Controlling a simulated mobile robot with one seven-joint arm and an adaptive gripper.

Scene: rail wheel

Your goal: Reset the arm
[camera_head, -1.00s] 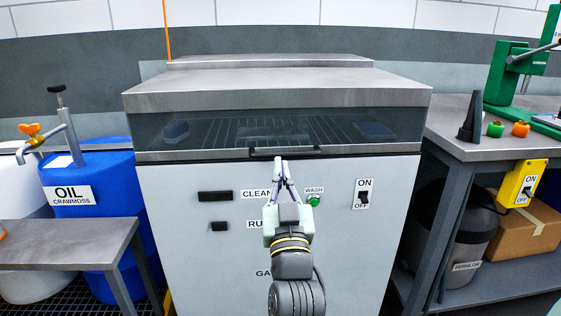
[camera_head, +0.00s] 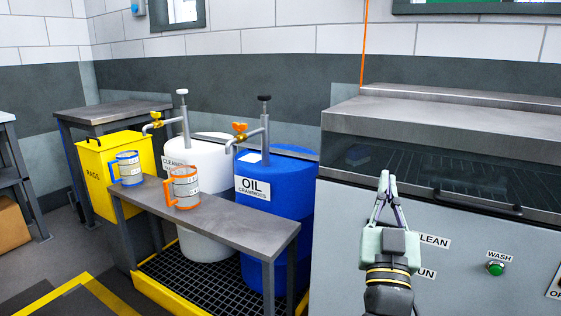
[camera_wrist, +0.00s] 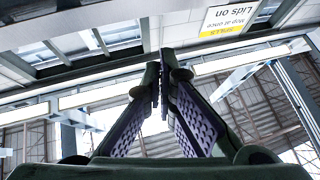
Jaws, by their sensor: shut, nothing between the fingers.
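My gripper (camera_head: 386,177) is in the head view at the right of centre, pointing up in front of the washing machine's pale front (camera_head: 345,235). Its fingers are closed together with nothing between them. The wrist view shows the shut fingertips (camera_wrist: 161,62) against the ceiling and upper wall. My arm below the gripper runs out of the bottom of the head view.
A blue oil drum (camera_head: 272,218) and a white cleaner drum (camera_head: 207,240) stand left of the washing machine. A narrow bench (camera_head: 235,221) before them carries a blue-handled jug (camera_head: 128,168) and an orange-handled jug (camera_head: 184,187). A yellow bin (camera_head: 98,185) stands farther left.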

